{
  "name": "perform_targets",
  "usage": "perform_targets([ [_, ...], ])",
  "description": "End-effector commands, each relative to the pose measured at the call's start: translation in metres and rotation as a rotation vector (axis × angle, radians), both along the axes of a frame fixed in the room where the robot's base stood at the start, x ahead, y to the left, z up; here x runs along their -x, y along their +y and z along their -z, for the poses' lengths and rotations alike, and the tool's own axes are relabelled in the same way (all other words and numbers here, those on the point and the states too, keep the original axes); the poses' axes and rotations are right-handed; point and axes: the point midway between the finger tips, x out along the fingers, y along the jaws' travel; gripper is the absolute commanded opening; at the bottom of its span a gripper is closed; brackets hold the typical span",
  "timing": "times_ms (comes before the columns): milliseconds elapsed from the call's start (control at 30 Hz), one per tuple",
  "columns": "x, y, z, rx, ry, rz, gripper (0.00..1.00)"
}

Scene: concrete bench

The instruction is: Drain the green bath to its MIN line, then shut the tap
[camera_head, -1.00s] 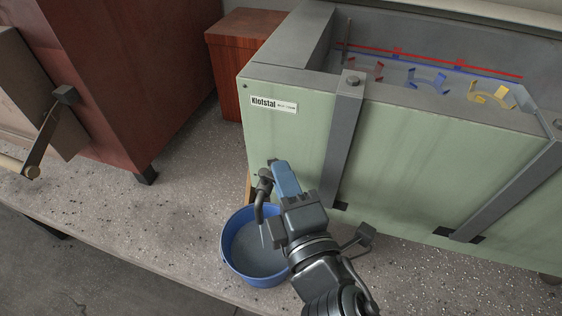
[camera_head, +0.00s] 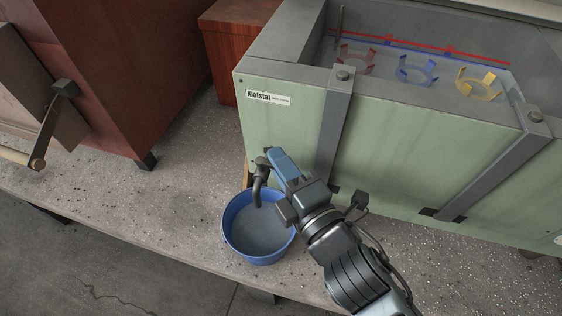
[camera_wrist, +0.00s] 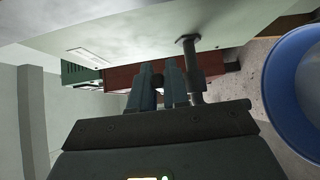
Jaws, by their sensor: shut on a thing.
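The green bath (camera_head: 285,120) stands on the bench, open at the top. Inside its back wall run a red line (camera_head: 475,56) and, just below, a blue line (camera_head: 385,46); no lettering is legible beside them. Water lies near the blue line, but its exact level is unclear. The tap (camera_head: 259,184) has a dark spout bent down over a blue bucket (camera_head: 228,238) holding greyish water. My gripper (camera_head: 275,158) is shut at the tap's handle, which its blue-grey fingers mostly hide. In the wrist view, the fingers (camera_wrist: 159,88) are beside the tap's stem (camera_wrist: 191,70).
Red, blue and yellow ring holders (camera_head: 417,70) sit in the bath. Grey straps (camera_head: 335,125) cross its front. A red-brown cabinet (camera_head: 110,70) with a lever (camera_head: 50,125) stands left. The bench between cabinet and bucket is clear.

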Motion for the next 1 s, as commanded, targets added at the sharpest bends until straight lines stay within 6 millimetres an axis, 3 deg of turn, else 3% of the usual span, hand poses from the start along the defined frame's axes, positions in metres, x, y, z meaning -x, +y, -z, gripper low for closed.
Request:
perform_targets([
  [100, 0.0001, 0.0007, 0.0006, 0.000, 0.001, -0.001, 0.00],
  [133, 0.0001, 0.0007, 0.0006, 0.000, 0.001, -0.001, 0.17],
  [333, 0.0000, 0.0005, 0.0003, 0.000, 0.001, 0.000, 0.36],
  [1000, 0.0003, 0.0001, 0.0021, 0.000, 0.002, 0.012, 0.36],
])
